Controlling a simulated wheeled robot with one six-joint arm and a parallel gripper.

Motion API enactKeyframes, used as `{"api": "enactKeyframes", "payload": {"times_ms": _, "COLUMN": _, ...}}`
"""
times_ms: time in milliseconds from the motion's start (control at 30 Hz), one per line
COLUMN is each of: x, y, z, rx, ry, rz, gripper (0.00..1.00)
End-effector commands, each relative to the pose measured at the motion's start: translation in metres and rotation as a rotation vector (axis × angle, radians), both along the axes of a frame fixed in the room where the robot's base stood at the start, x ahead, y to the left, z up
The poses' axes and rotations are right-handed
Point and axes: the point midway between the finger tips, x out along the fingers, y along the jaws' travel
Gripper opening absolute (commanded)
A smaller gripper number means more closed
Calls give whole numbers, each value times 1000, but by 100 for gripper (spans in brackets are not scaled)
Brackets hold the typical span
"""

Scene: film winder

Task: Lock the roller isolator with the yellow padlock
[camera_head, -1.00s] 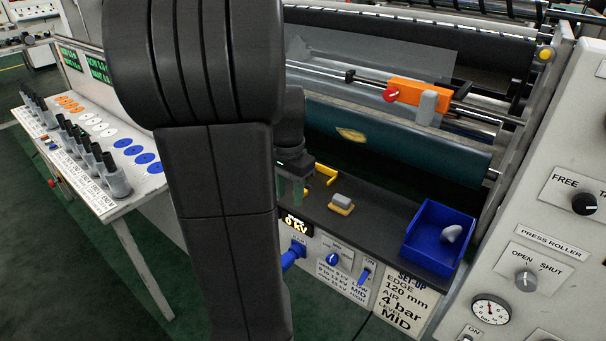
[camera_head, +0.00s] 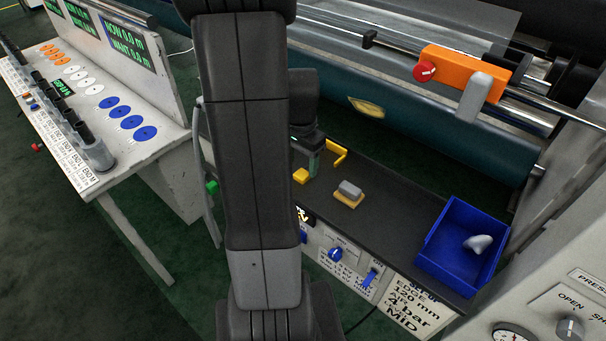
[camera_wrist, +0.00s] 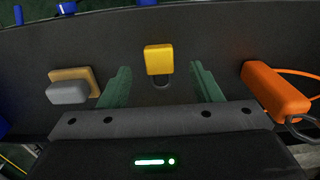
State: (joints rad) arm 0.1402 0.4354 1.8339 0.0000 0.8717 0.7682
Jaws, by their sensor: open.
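The yellow padlock (camera_wrist: 158,59) lies on the dark bench top, its shackle towards my gripper in the wrist view. My gripper (camera_wrist: 160,70) is open and empty, its green fingers on either side of the padlock's line, with the padlock body at or just beyond their tips. In the head view the padlock (camera_head: 301,175) shows beside my gripper (camera_head: 310,160), whose other finger is hidden behind my arm. I cannot pick out a part labelled roller isolator; an orange box with a red knob (camera_head: 424,72) sits on the rail above the roller.
A grey block on a tan base (camera_head: 348,194) lies right of the padlock, and a yellow bracket (camera_head: 336,153) behind it. A blue tray (camera_head: 431,263) holds a grey object. An orange tool with a cable (camera_wrist: 275,92) lies close to my gripper. Blue switches (camera_head: 369,278) line the bench front.

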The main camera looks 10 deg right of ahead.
Motion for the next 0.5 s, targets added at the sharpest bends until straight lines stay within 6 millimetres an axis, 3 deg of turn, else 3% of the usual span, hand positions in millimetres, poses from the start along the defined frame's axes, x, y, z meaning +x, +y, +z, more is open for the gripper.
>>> {"api": "enactKeyframes", "payload": {"times_ms": 200, "x": -1, "y": -1, "z": -27, "rx": 0, "ry": 3, "rz": 0, "gripper": 58}}
{"api": "enactKeyframes", "payload": {"times_ms": 500, "x": -1, "y": -1, "z": -32, "rx": 0, "ry": 0, "rz": 0, "gripper": 58}}
